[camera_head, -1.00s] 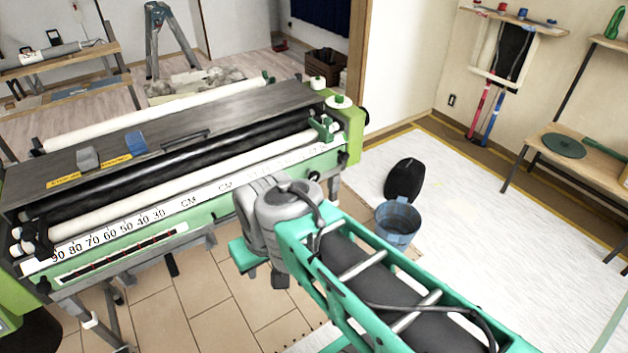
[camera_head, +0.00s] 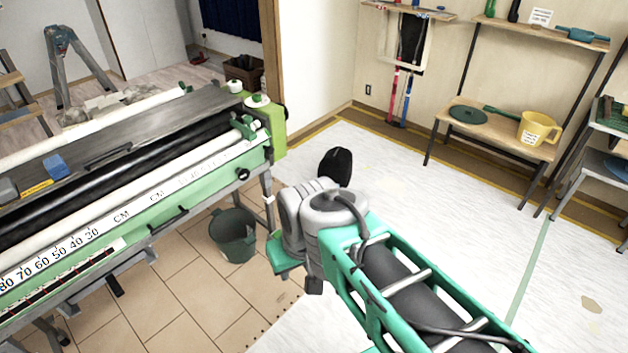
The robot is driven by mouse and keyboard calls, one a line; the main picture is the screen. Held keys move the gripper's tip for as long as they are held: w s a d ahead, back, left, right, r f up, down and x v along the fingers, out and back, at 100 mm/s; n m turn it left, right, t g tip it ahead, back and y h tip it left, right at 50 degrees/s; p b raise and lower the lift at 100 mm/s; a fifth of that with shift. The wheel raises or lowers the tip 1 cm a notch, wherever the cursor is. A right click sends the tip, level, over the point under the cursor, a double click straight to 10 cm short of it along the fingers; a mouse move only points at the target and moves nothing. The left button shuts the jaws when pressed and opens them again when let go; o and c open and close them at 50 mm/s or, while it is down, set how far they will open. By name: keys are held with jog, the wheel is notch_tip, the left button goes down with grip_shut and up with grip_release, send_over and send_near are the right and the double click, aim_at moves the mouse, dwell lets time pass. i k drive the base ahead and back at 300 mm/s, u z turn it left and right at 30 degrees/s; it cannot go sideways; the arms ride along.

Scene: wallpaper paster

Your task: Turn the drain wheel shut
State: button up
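The pasting machine (camera_head: 150,178) stands at the left, with a green end housing on its right side. A small round black knob (camera_head: 243,174) sits low on its front near that end. I cannot tell whether this is the drain wheel, and no other wheel shows clearly. My arm reaches in from the lower right and ends, as seen, in a grey joint to the right of the machine. My gripper is not in view, so its opening and any hold are hidden.
A dark green bucket (camera_head: 233,235) stands on the tiles by the machine's right legs. A black rounded object (camera_head: 335,167) is on the floor behind my arm. A bench (camera_head: 490,135) holds a yellow jug (camera_head: 538,129). White floor between my arm and the bench is clear.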

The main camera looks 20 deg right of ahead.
aim_at(245, 175)
jog(key=z, duration=0.55)
jog(key=k, duration=0.75)
jog(key=z, duration=0.6)
jog(key=i, duration=1.1)
jog(key=u, duration=1)
jog(key=i, duration=0.8)
jog(key=u, duration=1.15)
jog(key=i, duration=0.3)
jog(key=u, duration=0.3)
